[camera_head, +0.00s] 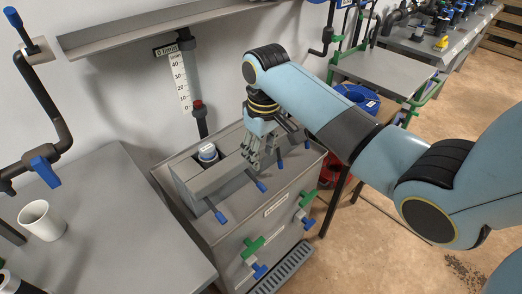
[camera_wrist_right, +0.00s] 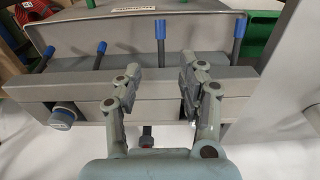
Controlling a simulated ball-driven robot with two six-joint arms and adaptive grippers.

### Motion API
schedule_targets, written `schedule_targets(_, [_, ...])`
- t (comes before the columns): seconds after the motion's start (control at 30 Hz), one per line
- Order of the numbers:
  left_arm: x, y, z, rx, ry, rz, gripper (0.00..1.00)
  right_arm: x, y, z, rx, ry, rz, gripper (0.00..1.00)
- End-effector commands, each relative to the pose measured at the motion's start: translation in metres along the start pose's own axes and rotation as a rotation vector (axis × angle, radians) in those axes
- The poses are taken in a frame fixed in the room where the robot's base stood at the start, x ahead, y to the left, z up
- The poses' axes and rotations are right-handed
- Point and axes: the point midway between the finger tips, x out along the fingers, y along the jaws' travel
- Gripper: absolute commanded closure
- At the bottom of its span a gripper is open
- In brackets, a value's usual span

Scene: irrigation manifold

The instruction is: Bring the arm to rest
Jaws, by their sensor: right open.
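My right gripper (camera_head: 262,150) hangs from the blue arm above the grey manifold box (camera_head: 215,190), with its fingers pointing down. In the right wrist view the gripper (camera_wrist_right: 165,85) has its two fingers spread apart with nothing between them. Behind them lies the long grey bar of the manifold (camera_wrist_right: 50,88). Blue-tipped levers (camera_wrist_right: 160,30) stick out along the bar on its far side; one shows between the fingers. I cannot tell whether the fingers touch the bar. My left gripper is not in view.
A white cup (camera_head: 41,220) stands on the grey bench at left. Green and blue valve handles (camera_head: 254,246) project from the box front. A grey shelf (camera_head: 150,28) and a graduated tube (camera_head: 180,80) are on the wall. A side table (camera_head: 385,72) stands beyond the arm.

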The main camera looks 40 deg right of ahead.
Motion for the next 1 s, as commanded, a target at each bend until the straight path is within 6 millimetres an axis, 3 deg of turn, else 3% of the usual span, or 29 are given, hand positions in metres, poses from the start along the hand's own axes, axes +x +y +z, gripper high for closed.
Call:
schedule_targets(0.3, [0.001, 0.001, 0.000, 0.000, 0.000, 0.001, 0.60, 0.002, 0.000, 0.001, 0.000, -0.001, 0.000, 0.60])
schedule_targets(0.37, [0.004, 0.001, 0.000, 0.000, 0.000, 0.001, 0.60, 0.009, -0.001, 0.006, 0.000, -0.011, -0.001, 0.60])
schedule_targets(0.43, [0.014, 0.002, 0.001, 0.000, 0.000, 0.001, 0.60, 0.029, -0.003, 0.021, 0.000, -0.037, -0.006, 0.60])
schedule_targets(0.57, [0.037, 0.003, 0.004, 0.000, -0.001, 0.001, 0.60, 0.094, -0.011, 0.076, 0.007, -0.153, -0.022, 0.60])
schedule_targets(0.77, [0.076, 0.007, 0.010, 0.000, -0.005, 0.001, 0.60, 0.226, -0.020, 0.186, 0.037, -0.291, -0.022, 0.60])
schedule_targets(0.9, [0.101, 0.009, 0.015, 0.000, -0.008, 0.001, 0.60, 0.310, -0.024, 0.270, 0.055, -0.328, -0.003, 0.60])
schedule_targets(0.97, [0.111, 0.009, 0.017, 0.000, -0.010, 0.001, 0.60, 0.343, -0.027, 0.309, 0.061, -0.333, 0.007, 0.60])
schedule_targets(1.0, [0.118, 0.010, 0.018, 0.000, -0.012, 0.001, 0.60, 0.363, -0.029, 0.336, 0.063, -0.334, 0.015, 0.60])
